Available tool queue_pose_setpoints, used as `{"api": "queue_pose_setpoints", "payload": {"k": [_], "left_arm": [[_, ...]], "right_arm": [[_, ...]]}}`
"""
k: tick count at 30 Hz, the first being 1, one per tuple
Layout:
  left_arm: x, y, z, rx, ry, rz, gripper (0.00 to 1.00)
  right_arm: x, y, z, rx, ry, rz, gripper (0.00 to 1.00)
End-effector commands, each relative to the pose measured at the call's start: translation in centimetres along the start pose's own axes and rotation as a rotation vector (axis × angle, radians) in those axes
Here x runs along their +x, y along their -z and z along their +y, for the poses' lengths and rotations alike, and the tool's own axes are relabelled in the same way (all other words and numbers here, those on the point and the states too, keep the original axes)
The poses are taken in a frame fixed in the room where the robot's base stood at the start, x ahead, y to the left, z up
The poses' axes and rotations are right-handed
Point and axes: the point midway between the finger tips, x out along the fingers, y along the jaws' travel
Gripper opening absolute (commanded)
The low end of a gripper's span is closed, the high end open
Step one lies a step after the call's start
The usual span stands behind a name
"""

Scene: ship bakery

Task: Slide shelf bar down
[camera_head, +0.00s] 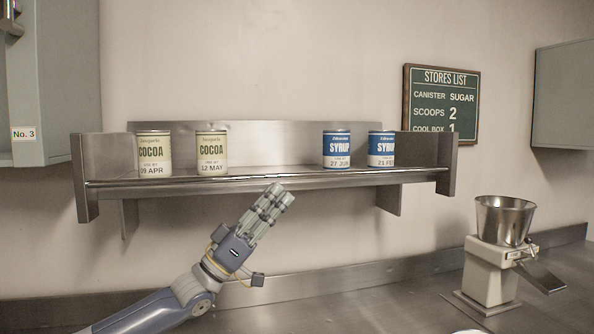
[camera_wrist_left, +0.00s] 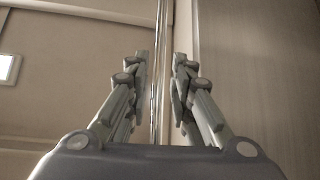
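The shelf bar (camera_head: 225,178) is a thin shiny metal rod running along the front edge of the wall shelf (camera_head: 278,188), at about the level of the shelf board. In the left wrist view the bar (camera_wrist_left: 160,70) runs up the picture between my fingers. My left gripper (camera_head: 277,192) points up at the shelf's front edge, right of its middle-left cans. In the left wrist view my left gripper (camera_wrist_left: 160,75) has its fingers apart with a gap on both sides of the bar, and no clear contact shows. My right gripper is not in view.
Two cocoa cans (camera_head: 154,155) (camera_head: 212,153) and two syrup cans (camera_head: 337,150) (camera_head: 381,149) stand on the shelf behind the bar. A stores list board (camera_head: 440,105) hangs at right.

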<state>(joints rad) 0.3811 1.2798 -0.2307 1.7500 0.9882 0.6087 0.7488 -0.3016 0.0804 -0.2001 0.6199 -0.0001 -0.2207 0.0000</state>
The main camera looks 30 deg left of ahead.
Motion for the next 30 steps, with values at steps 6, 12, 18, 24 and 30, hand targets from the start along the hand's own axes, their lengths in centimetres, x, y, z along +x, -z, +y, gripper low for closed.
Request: {"api": "queue_pose_setpoints", "payload": {"k": [6, 12, 18, 24, 30], "left_arm": [[2.8, 0.3, 0.1, -0.001, -0.001, 0.002, 0.21], [5.1, 0.2, 0.1, -0.001, -0.001, 0.002, 0.21], [6.5, 0.1, 0.1, 0.0, -0.001, 0.0, 0.21], [6.8, -0.1, 0.1, 0.0, 0.0, -0.002, 0.21], [6.8, -0.1, 0.1, 0.0, 0.0, -0.002, 0.19]], "right_arm": [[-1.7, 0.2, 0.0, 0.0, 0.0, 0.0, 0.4], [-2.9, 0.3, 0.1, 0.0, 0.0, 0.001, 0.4], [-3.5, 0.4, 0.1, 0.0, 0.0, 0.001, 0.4], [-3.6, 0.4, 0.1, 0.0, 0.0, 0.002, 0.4], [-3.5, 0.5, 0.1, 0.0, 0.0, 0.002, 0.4]]}}
